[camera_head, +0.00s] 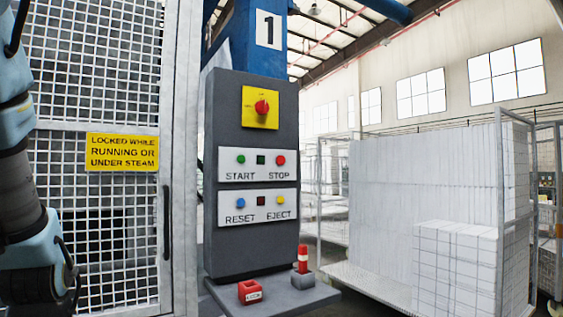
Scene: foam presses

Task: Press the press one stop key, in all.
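The press one control box (251,220) is a dark grey upright panel under a blue column with a white "1" sign (268,29). The stop key (280,160) is a red round button at the right of the upper white plate, above the word STOP. A green start key (241,160) is at the left of the same plate, with a small dark square between them. My arm shows at the left edge, in front of the mesh door. My gripper is not in view.
A mesh door (91,60) with a yellow sign (122,152) stands left of the panel. Below STOP are blue reset (241,202) and yellow eject (280,200) keys. A red rotary switch (262,107) is above. A cart (385,285) of white blocks stands right.

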